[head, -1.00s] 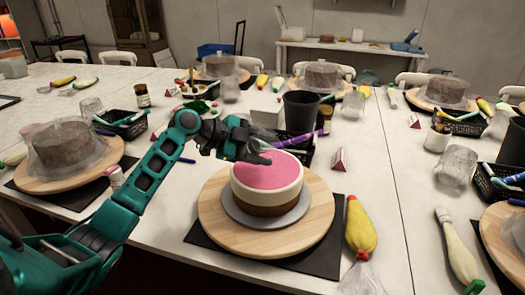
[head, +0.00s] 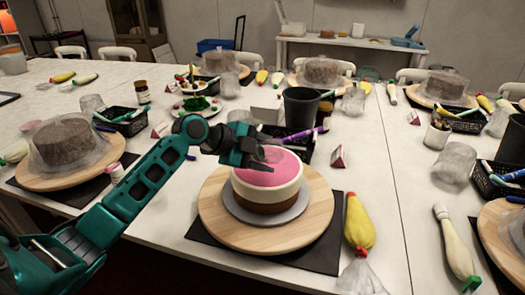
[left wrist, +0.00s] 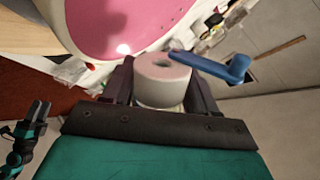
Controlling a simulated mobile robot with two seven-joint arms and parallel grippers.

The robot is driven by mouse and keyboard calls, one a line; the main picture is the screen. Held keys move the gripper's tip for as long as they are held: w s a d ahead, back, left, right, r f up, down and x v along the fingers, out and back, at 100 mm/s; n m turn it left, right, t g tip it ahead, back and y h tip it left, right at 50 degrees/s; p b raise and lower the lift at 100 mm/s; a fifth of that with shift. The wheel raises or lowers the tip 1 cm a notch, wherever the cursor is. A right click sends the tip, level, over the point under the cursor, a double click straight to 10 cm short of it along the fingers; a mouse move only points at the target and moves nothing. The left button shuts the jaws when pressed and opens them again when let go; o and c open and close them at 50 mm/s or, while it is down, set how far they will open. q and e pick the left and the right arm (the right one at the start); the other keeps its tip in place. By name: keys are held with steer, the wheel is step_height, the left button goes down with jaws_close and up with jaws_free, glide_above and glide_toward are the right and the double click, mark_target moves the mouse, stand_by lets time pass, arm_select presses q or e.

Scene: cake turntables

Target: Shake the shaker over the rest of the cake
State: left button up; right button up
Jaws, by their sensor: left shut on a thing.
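The cake (head: 268,186) has a pink top, a white band and a brown lower part. It sits on a grey disc (head: 236,217) on a round wooden turntable (head: 318,222). My left gripper (head: 264,157) is over the back left part of the cake top. In the left wrist view it is shut on the shaker (left wrist: 160,84), a pale cylinder with a hole in its end; the cake's pink top (left wrist: 110,25) shows beyond. The shaker is hard to make out in the head view. My right gripper (left wrist: 38,112) shows small in the left wrist view, away from the cake.
A yellow piping bag (head: 359,224) lies right of the turntable. A black cup (head: 300,108), a dark basket and a small red sign (head: 338,157) stand behind it. Another turntable with a covered cake (head: 64,144) is at left.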

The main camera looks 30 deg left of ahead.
arm_select(q)
steer(key=shift+r+n+h, duration=0.15)
steer(key=shift+n+h, duration=0.15)
